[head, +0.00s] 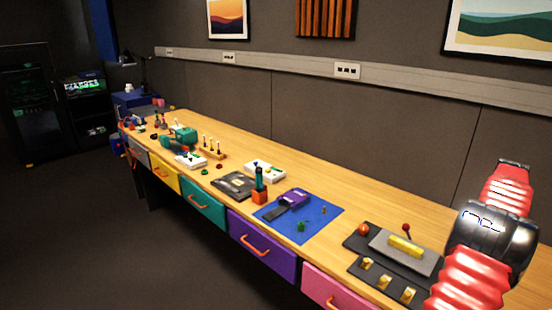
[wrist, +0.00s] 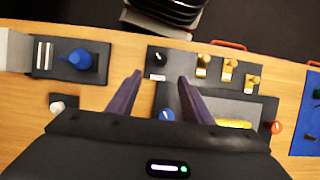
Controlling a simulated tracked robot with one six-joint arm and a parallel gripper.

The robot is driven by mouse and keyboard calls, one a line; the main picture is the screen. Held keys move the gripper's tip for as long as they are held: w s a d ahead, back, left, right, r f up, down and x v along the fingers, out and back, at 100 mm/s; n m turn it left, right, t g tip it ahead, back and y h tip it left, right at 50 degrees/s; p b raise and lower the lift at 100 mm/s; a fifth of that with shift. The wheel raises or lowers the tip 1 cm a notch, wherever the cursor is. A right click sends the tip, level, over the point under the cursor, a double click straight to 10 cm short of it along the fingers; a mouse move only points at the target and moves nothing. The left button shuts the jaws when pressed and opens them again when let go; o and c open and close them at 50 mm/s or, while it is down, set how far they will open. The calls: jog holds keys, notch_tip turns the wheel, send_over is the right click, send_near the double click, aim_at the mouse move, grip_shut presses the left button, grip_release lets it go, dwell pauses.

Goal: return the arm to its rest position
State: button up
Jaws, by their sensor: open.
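My gripper (wrist: 160,85) is open in the wrist view, its two dark purple fingers apart with nothing between them. It is over the wooden workbench and the dark control panel, whose near part the gripper body hides. In the head view my red and black arm stands at the right edge, and the gripper itself does not show. The dark panel (head: 352,242) carries an orange ball (head: 363,230), a red-tipped lever (head: 406,228), a yellow bar (head: 406,246) and several yellow switches (head: 388,283). The orange ball also shows in the wrist view (wrist: 276,127).
A blue mat (head: 325,222) with a purple tool (head: 292,198) lies left of the panel. Several tools and devices stand farther along the bench. In the wrist view, a blue knob (wrist: 80,59) on a dark plate and a white knob (wrist: 57,106) are at the left.

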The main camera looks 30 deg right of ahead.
notch_tip(320, 180, down, 5)
jog(key=w+a+h, duration=0.1)
jog(key=a, duration=0.1)
jog(key=w+a+r+n+t+h, duration=0.1)
jog(key=w+a+r+n+h, duration=0.2)
jog(key=w+a, duration=0.75)
jog(key=w+a+r+n+h, duration=0.1)
jog(key=w+a+r+n, duration=0.35)
jog(key=a, duration=0.95)
jog(key=a+r+n+t, duration=0.2)
jog(key=a, duration=0.9)
jog(key=a+r+n+t, duration=0.1)
jog(key=a+r+n, duration=0.2)
jog(key=a, duration=0.9)
jog(key=a+r+n+t, duration=0.2)
jog(key=a+n, duration=0.1)
jog(key=a, duration=0.8)
jog(key=shift+a+r+t+y, duration=0.15)
jog(key=shift+a+t+y, duration=0.15)
jog(key=shift+y, duration=0.1)
